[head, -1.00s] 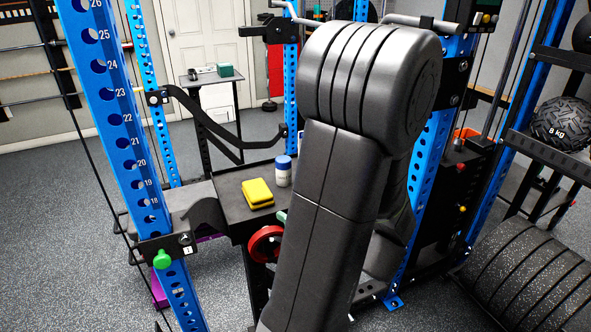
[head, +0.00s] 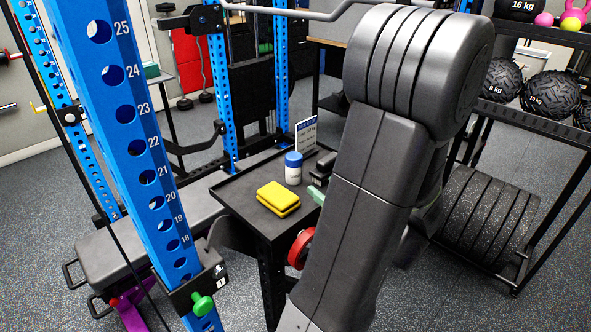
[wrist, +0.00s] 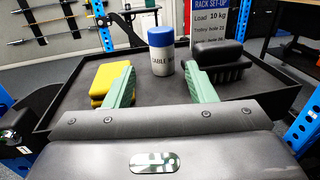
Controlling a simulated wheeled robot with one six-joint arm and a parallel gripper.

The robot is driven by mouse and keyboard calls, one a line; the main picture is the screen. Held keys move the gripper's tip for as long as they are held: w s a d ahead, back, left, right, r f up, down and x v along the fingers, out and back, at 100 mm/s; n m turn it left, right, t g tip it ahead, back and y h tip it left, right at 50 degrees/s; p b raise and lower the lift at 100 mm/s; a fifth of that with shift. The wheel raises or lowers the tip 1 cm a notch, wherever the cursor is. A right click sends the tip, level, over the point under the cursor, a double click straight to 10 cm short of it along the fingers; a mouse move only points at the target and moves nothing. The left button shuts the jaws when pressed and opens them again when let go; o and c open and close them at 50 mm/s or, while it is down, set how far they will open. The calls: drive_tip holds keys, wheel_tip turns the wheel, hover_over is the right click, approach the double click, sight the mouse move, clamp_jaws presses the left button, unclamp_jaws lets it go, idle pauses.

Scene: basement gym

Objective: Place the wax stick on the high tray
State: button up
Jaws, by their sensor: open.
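A white cylinder with a blue cap (head: 293,168) looks like the wax stick; its label is only partly readable. It stands upright on a black rimmed tray (head: 236,207), which looks like the high tray. In the wrist view the cylinder (wrist: 161,52) appears between the green fingers of my gripper (wrist: 159,68), apart from them and seemingly beyond their tips. My gripper is open and empty, low over the near part of the tray (wrist: 62,108). In the head view my arm hides most of the gripper; a green finger shows at the tray's right side.
A yellow block (head: 278,199) lies left of the cylinder. A black brush-like block (wrist: 221,62) and an upright sign (head: 306,134) are to its right and behind. A blue rack post (head: 137,130) stands left of the tray. A padded bench (head: 120,250) is beyond it.

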sight(299, 166)
drive_tip(key=x, duration=1.1)
drive_tip(key=shift+w, duration=0.2)
drive_tip(key=c, duration=0.9)
